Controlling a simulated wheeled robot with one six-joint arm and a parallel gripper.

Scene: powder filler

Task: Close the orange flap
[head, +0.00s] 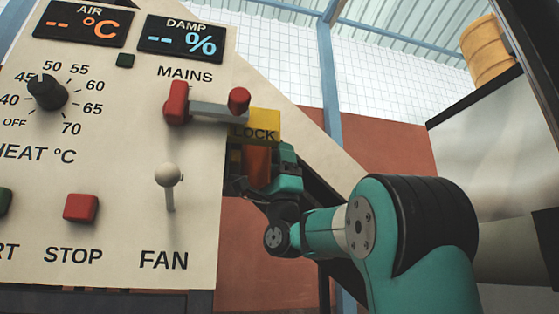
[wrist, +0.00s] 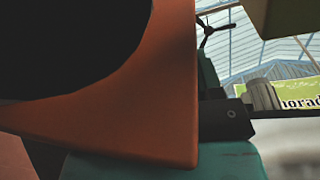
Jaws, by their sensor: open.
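An orange piece, which looks like the orange flap (head: 257,163), shows in the head view just below the yellow LOCK tag (head: 262,122), beside the panel's right edge. My gripper (head: 248,186) is at its lower edge and partly in front of it. My gripper is open; I cannot tell whether it touches the flap. In the wrist view a large orange surface (wrist: 165,95) fills the left and middle, very close to the camera. A black rounded area lies at its upper left. The flap's hinge and how far it stands open are hidden.
The control panel (head: 120,165) stands left of my gripper. Its MAINS lever (head: 208,109) is above, and the FAN toggle (head: 168,178) and red STOP button (head: 81,208) are to the left. A yellow drum (head: 488,52) stands at upper right.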

